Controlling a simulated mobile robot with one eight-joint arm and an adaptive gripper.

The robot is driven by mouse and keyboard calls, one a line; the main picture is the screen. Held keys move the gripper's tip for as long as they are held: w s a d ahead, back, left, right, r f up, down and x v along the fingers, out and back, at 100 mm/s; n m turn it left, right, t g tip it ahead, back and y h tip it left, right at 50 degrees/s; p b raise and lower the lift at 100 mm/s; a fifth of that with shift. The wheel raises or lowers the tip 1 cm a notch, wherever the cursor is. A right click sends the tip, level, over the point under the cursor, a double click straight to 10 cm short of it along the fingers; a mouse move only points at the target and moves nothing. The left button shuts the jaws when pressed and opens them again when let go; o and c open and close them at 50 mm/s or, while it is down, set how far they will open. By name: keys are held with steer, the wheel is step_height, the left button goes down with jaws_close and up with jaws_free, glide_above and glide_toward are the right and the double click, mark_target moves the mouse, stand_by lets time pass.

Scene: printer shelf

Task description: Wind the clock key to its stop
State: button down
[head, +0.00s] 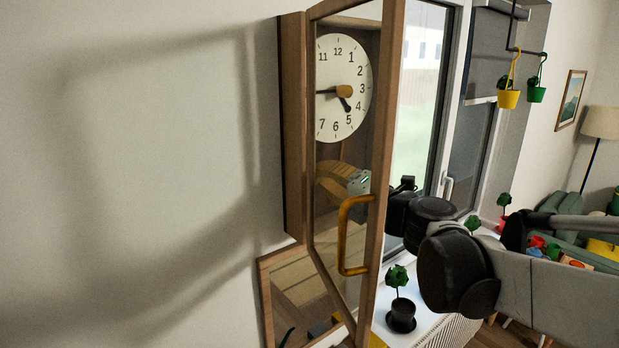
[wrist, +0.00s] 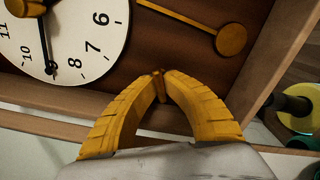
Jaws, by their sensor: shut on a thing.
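The wall clock's white dial (head: 343,60) shows through the glass door (head: 385,150), with the dial's hands near a quarter to five. A brass knob (head: 345,91) stands out at the dial's centre; it also shows at the corner of the wrist view (wrist: 25,7). My gripper (head: 325,178) is behind the glass, below the dial. In the wrist view, its yellow fingertips (wrist: 160,80) meet on a small brown piece (wrist: 159,92), seemingly the clock key, mostly hidden by the fingers. The round brass pendulum (wrist: 231,40) hangs up and right of the fingertips.
The door stands open, its yellow handle (head: 345,235) facing the head camera, left of my arm. The wooden case edge (wrist: 70,98) runs close beside the fingers. A potted plant (head: 401,312) stands on the sill below my arm. Hanging pots (head: 508,98) are farther right.

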steer(key=shift+m, duration=1)
steer(key=c, duration=1.5)
jaws_free()
steer(key=v, duration=1.2)
steer(key=shift+w, duration=0.1)
